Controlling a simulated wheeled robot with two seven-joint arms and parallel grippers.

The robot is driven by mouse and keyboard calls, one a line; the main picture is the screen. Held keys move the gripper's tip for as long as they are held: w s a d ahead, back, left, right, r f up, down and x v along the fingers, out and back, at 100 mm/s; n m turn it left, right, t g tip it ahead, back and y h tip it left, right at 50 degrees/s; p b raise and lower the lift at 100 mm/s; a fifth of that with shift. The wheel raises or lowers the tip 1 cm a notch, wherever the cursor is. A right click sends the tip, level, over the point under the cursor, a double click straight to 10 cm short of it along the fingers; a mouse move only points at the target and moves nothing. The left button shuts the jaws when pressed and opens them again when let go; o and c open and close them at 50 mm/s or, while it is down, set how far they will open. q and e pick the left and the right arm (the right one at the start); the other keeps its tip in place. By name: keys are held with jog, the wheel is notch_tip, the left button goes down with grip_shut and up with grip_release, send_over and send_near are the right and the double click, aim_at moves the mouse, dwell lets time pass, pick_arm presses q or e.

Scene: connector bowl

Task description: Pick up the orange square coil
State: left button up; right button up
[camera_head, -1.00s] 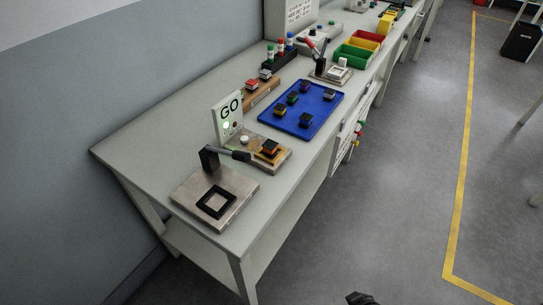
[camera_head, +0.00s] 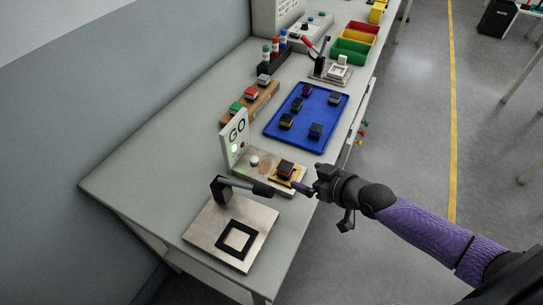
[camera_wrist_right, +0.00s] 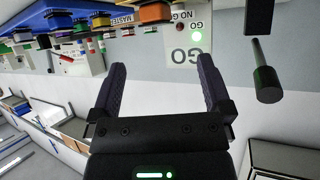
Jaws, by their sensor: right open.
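The orange square coil with a dark top (camera_head: 286,169) appears to sit on the test fixture (camera_head: 258,172) beside the white GO sign (camera_head: 236,137). An orange block also shows near the top of the right wrist view (camera_wrist_right: 155,13), partly cut off. My right gripper (camera_head: 308,181) is beside the fixture, just right of the coil at the table's front edge. In the wrist view its two fingers (camera_wrist_right: 162,68) are spread apart with nothing between them. The coil is outside the jaws. My left gripper is not in view.
A blue tray (camera_head: 272,133) with several blocks lies behind the fixture. A press with a black lever (camera_head: 203,231) stands in front of it. A wooden rack (camera_head: 263,99) holds blocks.

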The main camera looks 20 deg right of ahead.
aim_at(286, 167)
jog(key=b+x, duration=0.2)
jog(key=x, duration=0.2)
jog(key=b+x, duration=0.2)
jog(key=x, duration=0.3)
jog(key=shift+s+d+f, duration=0.1)
jog(key=shift+d+f, duration=0.05)
jog(key=shift+d, duration=0.1)
jog(key=shift+a, duration=0.1)
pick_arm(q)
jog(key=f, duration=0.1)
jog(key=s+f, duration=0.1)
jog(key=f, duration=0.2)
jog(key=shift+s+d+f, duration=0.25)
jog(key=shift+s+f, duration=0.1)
